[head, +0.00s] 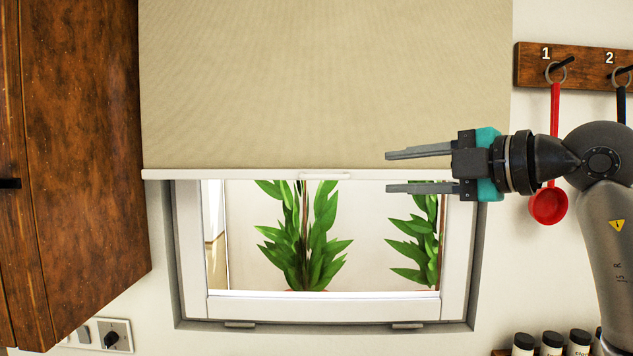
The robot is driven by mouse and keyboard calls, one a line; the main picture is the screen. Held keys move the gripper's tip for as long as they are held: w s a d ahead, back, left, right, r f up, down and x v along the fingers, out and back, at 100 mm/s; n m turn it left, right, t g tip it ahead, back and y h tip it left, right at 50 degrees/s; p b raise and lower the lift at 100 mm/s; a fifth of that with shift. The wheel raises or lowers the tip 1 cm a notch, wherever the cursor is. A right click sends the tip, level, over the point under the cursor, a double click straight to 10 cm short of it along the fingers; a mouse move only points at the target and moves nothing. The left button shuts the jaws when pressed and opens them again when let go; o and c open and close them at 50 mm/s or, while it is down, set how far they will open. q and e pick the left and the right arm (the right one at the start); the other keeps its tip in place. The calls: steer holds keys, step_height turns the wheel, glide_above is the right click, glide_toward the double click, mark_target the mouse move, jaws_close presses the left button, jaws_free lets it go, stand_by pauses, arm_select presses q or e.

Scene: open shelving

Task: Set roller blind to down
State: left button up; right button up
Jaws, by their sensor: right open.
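The beige roller blind (300,85) hangs over the upper part of the window (455,290). Its white bottom bar (220,174) lies across the window's upper part, with a small pull handle (325,177) at its middle. The glass below the bar is uncovered and shows green plants. My right gripper (388,172) comes in from the right, open and empty, its fingers pointing left. Its fingertips are right of the pull handle, one above and one below the bar's height. I cannot tell its depth from the blind. My left gripper is not in view.
A brown wooden cabinet (80,150) stands at the left. A numbered hook rack (590,69) with a red ladle (549,205) is on the right wall. Dark-capped jars (551,342) stand at bottom right, and a socket with a plug (112,337) is at bottom left.

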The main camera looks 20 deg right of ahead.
mark_target(329, 177)
steer(key=p+x, duration=0.4)
steer(key=x, duration=0.9)
steer(key=shift+w+a, duration=0.15)
steer(key=shift+a, duration=0.15)
steer(key=shift+w+a+f, duration=0.2)
steer(key=shift+w+a, duration=0.05)
steer(key=shift+w, duration=0.2)
jaws_close()
stand_by(0.4)
